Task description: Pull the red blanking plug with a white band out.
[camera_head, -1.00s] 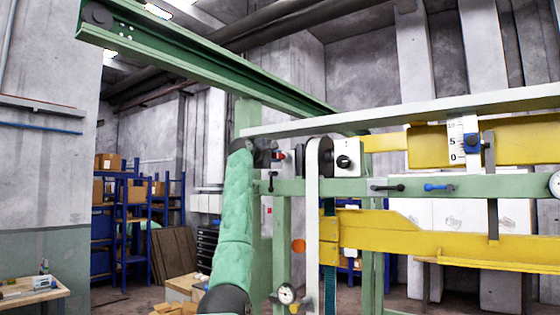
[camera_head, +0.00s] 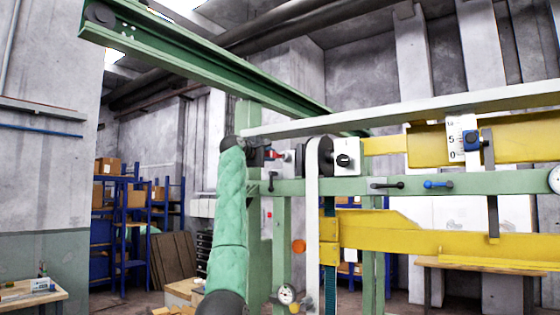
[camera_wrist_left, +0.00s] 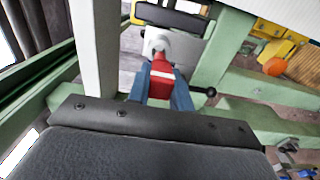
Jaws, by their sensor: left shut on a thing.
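The red blanking plug with a white band (camera_wrist_left: 161,78) is between the two blue-grey fingers of my left gripper (camera_wrist_left: 162,92) in the left wrist view. The gripper is shut on it. A pale grey round fitting (camera_wrist_left: 156,42) lies just beyond the plug's far end; I cannot tell whether the plug is still inside it. In the head view the plug is a small red spot (camera_head: 274,154) at the tip of my left gripper (camera_head: 266,155), left of a grey-white block (camera_head: 287,161). My right gripper is not in view.
A green rail (camera_head: 390,187) runs across, carrying a black handle (camera_head: 387,185) and a blue handle (camera_head: 438,184). A white upright strap (camera_head: 313,230) and a white box with a black knob (camera_head: 345,157) stand right of the gripper. A long pale beam (camera_head: 400,112) passes above.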

